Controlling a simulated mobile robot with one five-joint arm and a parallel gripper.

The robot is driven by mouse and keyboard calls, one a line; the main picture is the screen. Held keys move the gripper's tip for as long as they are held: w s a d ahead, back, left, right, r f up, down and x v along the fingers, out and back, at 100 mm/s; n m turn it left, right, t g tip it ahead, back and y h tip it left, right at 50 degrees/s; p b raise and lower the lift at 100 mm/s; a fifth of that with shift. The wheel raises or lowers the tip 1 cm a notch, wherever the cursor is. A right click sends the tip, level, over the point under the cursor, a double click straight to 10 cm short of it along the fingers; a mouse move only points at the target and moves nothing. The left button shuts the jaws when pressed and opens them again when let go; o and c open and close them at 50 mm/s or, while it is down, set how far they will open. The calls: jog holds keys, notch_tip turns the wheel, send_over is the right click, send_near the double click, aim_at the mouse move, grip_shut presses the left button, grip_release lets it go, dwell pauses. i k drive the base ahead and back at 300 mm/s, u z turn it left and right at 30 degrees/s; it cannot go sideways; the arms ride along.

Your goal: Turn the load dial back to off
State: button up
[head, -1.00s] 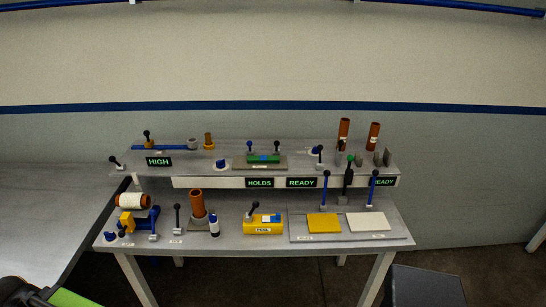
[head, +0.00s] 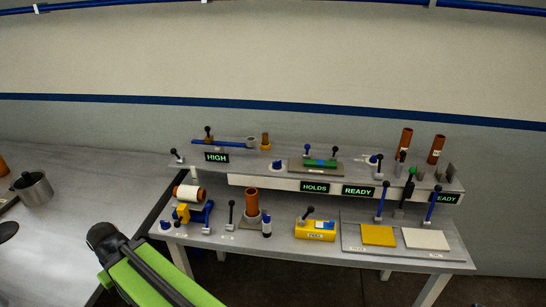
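Several small blue knobs that could be dials show on the bench: one at the front left corner (head: 165,224), one on the upper shelf left of centre (head: 276,165), and one on the shelf further right (head: 373,160). Their labels are too small to read, so I cannot tell which is the load dial or where it points. My green arm link with a black rounded end rises at the bottom left, well short of the bench. No gripper fingers can be made out.
The grey bench (head: 290,250) has levers, brown tubes, a yellow box (head: 315,230), and yellow and white plates. Signs read HIGH, HOLDS and READY. A grey side table (head: 70,180) with a metal pot (head: 34,189) stands left. Floor in front is partly visible.

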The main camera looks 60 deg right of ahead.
aim_at(276, 165)
jog(key=i, duration=1.45)
jog(key=u, duration=0.1)
